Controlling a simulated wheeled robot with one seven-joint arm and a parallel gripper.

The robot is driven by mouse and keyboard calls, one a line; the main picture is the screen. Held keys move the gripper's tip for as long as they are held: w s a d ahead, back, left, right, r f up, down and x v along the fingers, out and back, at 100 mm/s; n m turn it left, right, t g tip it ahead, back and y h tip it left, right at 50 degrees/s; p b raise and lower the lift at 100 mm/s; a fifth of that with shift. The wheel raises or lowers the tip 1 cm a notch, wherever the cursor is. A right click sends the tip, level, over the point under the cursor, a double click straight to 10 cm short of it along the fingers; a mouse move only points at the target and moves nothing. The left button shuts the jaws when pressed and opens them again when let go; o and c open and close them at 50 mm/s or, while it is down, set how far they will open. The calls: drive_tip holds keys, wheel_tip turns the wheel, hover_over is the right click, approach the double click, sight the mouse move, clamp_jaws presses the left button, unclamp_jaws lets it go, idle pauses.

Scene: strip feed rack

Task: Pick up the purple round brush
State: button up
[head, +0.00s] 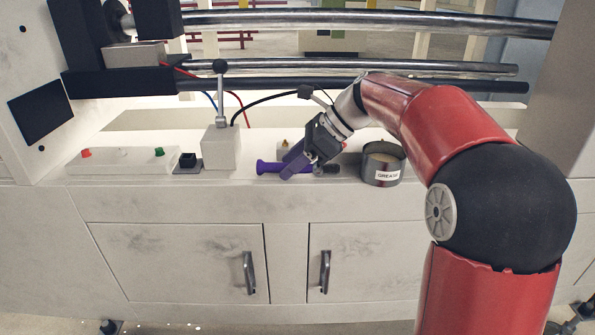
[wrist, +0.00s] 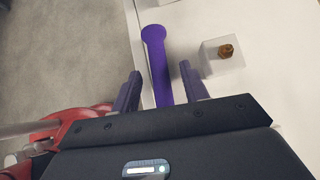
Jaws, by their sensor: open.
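The purple round brush (head: 268,167) lies on the white ledge of the rack, its purple handle pointing left and its dark end (head: 328,169) to the right of my gripper. My gripper (head: 287,171) is over the brush's middle in the head view and hides part of it. In the wrist view the purple handle (wrist: 158,60) runs between the two open purple fingers (wrist: 161,88), with room on both sides. The brush's dark end is hidden there behind the gripper body. I cannot tell whether the fingers touch the ledge.
A white block with a brass fitting (wrist: 226,51) stands close to the right finger. A grease tin (head: 382,165) stands right of my gripper. A white box with a lever (head: 221,146) and a button panel (head: 122,160) are to the left. Metal rollers (head: 360,22) cross behind.

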drive_tip(key=shift+a+f, duration=0.15)
drive_tip(key=shift+a, duration=0.05)
clamp_jaws()
wheel_tip(320, 180, up, 10)
drive_tip(key=p, duration=0.3)
drive_tip(key=c, duration=0.6)
unclamp_jaws()
clamp_jaws()
